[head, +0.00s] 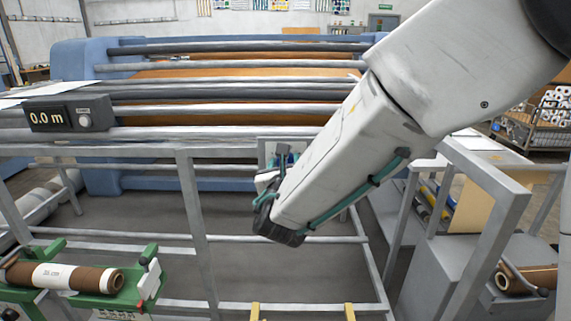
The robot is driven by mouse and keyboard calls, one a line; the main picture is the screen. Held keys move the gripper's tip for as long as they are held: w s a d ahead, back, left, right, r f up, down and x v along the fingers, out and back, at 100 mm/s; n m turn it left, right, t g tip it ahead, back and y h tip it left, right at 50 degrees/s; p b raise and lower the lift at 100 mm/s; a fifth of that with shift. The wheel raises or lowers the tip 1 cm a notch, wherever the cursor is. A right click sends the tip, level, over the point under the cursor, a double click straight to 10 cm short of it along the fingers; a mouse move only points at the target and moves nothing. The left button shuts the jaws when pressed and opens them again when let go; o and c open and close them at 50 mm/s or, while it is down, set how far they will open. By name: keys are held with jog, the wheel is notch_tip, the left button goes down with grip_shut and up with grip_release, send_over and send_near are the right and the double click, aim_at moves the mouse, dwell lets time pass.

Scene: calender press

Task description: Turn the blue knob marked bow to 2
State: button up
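My arm reaches down from the upper right in the head view and covers the middle right of the press front. Its far end is near a small light grey panel (264,146) on the press frame, which is mostly hidden behind the arm. No gripper fingers can be made out; they are hidden behind my own arm. The blue knob marked bow cannot be made out, nor can its setting.
The press (75,62) has several long steel rollers over brown material. A metal guard frame (188,200) stands in front. A counter box (70,114) reading 0.0 m is at the left. A brown roll (97,279) lies on a green holder at lower left.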

jog(key=shift+n, duration=0.6)
jog(key=o, duration=1)
jog(key=shift+c, duration=0.2)
jog(key=s, duration=0.7)
jog(key=shift+s+a, duration=0.15)
jog(key=shift+s, duration=0.25)
